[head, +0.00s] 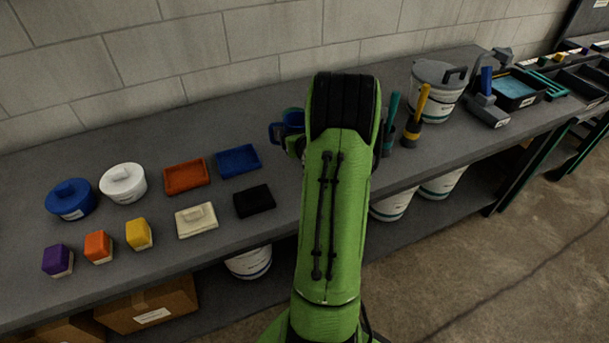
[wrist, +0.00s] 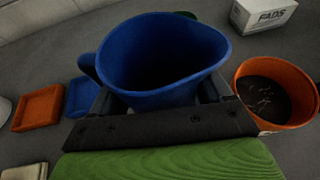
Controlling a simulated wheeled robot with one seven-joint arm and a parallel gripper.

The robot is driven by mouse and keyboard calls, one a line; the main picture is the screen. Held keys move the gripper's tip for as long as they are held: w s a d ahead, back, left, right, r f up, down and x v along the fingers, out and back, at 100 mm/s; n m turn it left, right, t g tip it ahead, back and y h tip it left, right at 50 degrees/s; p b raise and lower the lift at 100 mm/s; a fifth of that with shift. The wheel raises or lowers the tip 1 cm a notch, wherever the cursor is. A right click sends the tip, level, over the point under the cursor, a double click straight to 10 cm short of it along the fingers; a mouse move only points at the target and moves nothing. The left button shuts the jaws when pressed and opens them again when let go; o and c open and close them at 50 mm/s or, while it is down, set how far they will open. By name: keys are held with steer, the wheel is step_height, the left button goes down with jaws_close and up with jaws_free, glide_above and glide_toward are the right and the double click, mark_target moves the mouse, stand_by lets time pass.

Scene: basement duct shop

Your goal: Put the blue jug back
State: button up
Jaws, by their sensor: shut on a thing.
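The blue jug (wrist: 165,65) is in the middle of the wrist view, its open mouth facing the camera and its handle on the left. My gripper (wrist: 158,102) is shut on the jug, with a dark finger on each side of it. In the head view the jug (head: 292,121) shows only in part, left of my green arm, which hides the rest of it and the gripper. I cannot tell whether the jug touches the bench top.
An orange tub (wrist: 275,92) stands close to the right of the jug, with a white box (wrist: 262,14) behind. A blue tray (head: 238,161) and an orange tray (head: 186,177) lie to the left. Yellow-handled (head: 414,115) and teal-handled tools stand right of my arm.

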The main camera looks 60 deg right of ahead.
step_height(320, 180, down, 8)
steer(key=shift+d+f+b, duration=0.1)
steer(key=shift+f+b, duration=0.15)
steer(key=shift+b, duration=0.9)
steer(key=shift+f, duration=0.1)
